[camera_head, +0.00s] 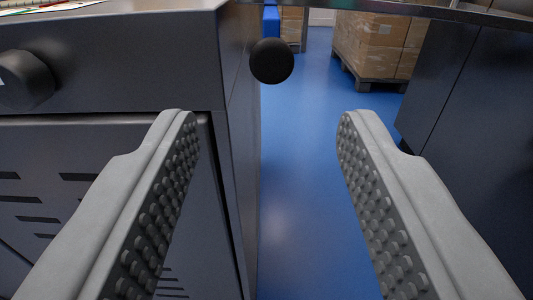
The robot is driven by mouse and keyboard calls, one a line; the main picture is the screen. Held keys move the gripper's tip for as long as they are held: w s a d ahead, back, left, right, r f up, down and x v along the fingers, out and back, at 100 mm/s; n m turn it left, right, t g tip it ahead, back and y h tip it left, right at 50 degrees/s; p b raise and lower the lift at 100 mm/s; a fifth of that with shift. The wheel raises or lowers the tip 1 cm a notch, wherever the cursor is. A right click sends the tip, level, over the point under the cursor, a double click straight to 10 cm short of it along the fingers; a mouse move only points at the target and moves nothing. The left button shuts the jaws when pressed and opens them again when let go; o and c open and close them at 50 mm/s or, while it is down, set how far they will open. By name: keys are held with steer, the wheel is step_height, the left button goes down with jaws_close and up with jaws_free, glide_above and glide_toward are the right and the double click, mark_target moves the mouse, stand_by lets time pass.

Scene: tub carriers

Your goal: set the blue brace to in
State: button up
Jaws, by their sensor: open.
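My gripper (267,118) is open and empty, with one grey studded finger on each side of the view. A round black knob (271,61) shows ahead, above the gap between the fingertips and apart from both. What the knob is fixed to is hidden behind it. A small blue upright piece (271,19) shows above the knob, partly cut off by the cabinet's edge. I cannot tell whether it is the blue brace, and nothing else in view is clearly the brace.
A dark grey cabinet (120,65) with slotted panels fills the left, with a black round knob (25,80) on its front. Another dark cabinet (470,110) stands at the right. Wrapped cartons (372,45) sit on a pallet behind. Blue floor (310,170) lies clear between.

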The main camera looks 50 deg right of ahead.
steer(key=shift+v, duration=2.75)
steer(key=shift+c, duration=0.5)
